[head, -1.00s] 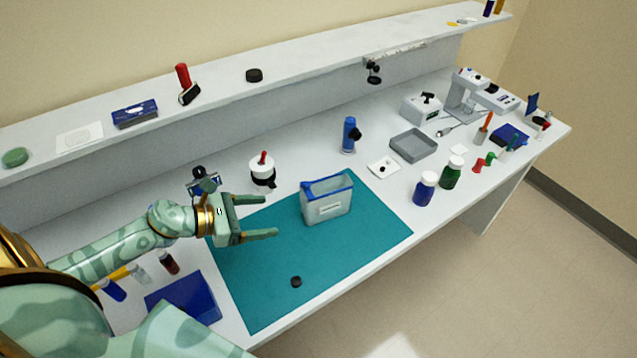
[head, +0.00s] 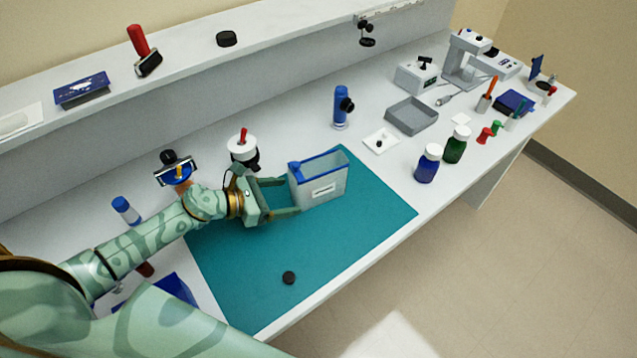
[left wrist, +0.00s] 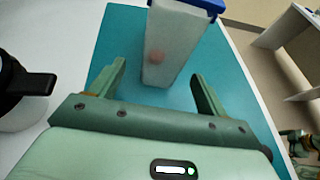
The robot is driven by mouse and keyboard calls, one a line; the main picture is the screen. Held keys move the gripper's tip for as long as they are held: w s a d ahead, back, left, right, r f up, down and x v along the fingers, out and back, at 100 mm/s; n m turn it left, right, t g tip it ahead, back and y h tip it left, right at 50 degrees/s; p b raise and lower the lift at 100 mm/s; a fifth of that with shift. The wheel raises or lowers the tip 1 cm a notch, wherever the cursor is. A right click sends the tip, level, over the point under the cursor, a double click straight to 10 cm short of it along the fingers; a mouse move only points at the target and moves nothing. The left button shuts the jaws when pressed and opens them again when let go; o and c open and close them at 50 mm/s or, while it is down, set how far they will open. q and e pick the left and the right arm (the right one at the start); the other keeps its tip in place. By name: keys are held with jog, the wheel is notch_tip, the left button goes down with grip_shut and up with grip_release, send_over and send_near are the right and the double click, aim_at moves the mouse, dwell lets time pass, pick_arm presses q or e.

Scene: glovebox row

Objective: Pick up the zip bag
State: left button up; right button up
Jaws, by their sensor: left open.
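The zip bag (head: 319,180) is a translucent, upright, box-like pouch with a blue top edge and a small white label. It stands on the teal mat (head: 300,245). In the left wrist view its narrow end (left wrist: 172,50) faces me, with the blue top (left wrist: 205,5) at the upper edge. My left gripper (head: 286,196) is open and level with the bag's left end. In the left wrist view its fingers (left wrist: 160,84) point toward the bag, one on each side of its near end, with gaps showing. My right gripper is not in view.
A white pot with a red handle (head: 242,148) stands close behind my left gripper. A small black disc (head: 289,278) lies on the mat. A blue upright device (head: 341,107), grey tray (head: 411,116) and two bottles (head: 428,163) stand right of the bag. The front mat is mostly clear.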

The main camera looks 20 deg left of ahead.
aim_at(308, 192)
pick_arm(q)
jog(key=shift+x, duration=0.9)
jog(key=x, duration=0.5)
jog(key=shift+w+d+r, duration=0.1)
jog(key=shift+d+r, duration=0.15)
jog(key=shift+d, duration=0.05)
jog(key=c, duration=1.2)
jog(key=shift+o, duration=0.2)
jog(key=shift+r, duration=0.15)
